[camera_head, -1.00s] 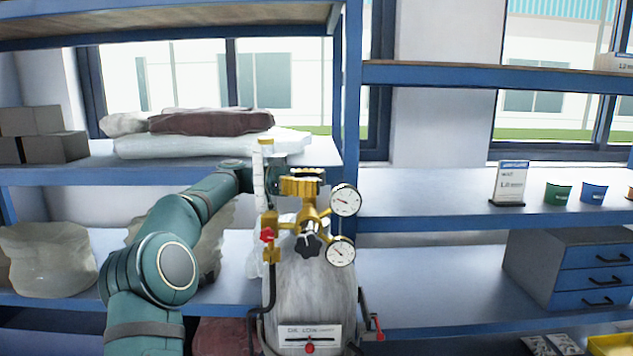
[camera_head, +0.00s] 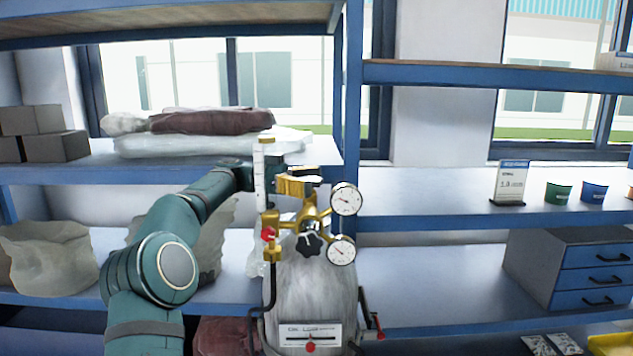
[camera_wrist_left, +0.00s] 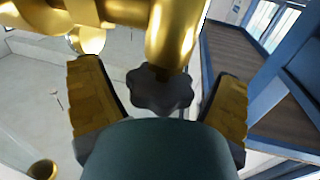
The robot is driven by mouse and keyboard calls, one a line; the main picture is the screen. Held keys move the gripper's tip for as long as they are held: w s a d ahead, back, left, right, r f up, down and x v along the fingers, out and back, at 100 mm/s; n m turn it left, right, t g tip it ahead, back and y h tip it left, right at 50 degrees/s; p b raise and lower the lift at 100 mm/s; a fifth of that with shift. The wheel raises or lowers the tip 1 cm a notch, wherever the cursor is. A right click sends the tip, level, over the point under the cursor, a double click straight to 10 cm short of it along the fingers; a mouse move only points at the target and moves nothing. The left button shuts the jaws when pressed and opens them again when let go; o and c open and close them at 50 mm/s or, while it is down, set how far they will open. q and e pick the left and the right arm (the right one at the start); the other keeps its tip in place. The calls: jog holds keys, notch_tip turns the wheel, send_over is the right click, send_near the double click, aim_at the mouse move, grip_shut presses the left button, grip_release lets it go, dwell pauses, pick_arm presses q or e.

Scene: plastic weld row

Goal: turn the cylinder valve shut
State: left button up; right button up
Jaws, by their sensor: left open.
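The pale grey cylinder (camera_head: 312,290) stands upright in the middle of the head view, with brass valve and regulator parts (camera_head: 310,212) on top. My right gripper is not in view.
Two round gauges (camera_head: 345,199) sit right of the brass parts. A white flow tube (camera_head: 264,175) and red knob (camera_head: 268,235) stand at the left. Blue shelves (camera_head: 430,210) run behind. A grey drawer unit (camera_head: 535,262) stands at right.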

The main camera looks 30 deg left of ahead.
pick_arm(q)
jog(key=v, duration=0.6)
jog(key=shift+a, duration=0.3)
jog(key=shift+s, duration=0.15)
jog(key=s+a+n+t+y, duration=0.1)
jog(key=s+a+n+t, duration=0.1)
jog(key=s+a, duration=0.4)
jog(key=x, duration=0.4)
jog(key=w+x, duration=0.1)
jog(key=x, duration=0.4)
jog(key=w+a+b+x, duration=0.1)
jog(key=x, duration=0.3)
jog(key=shift+d, duration=0.3)
